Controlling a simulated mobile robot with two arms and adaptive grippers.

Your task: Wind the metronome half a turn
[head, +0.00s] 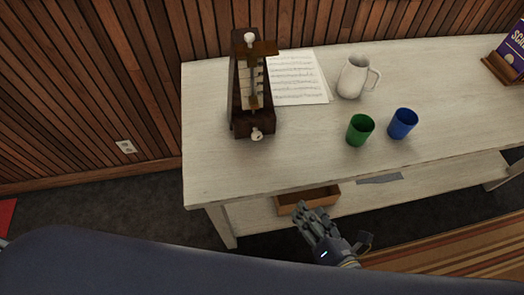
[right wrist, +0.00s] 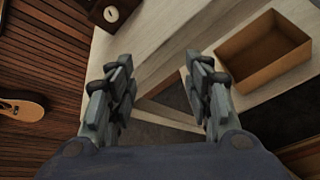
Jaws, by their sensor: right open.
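The metronome (head: 247,88) is a dark wooden tapered box standing upright near the left end of the whitish table. A pale winding key (head: 257,134) sticks out low on the side facing me, and a second pale knob (head: 249,38) shows at its top. In the right wrist view the metronome's lower corner with the round key (right wrist: 111,14) shows at the top left. My right gripper (head: 304,212) is in front of the table's front edge, apart from the metronome. In the right wrist view its two fingers (right wrist: 162,85) are spread with nothing between them. My left gripper is not in view.
Sheet music (head: 297,80) lies beside the metronome. A white pitcher (head: 353,77), a green cup (head: 360,130) and a blue cup (head: 402,124) stand to the right. An open wooden box (head: 320,194) sits on the lower shelf. The table top (head: 225,175) in front of the metronome is clear.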

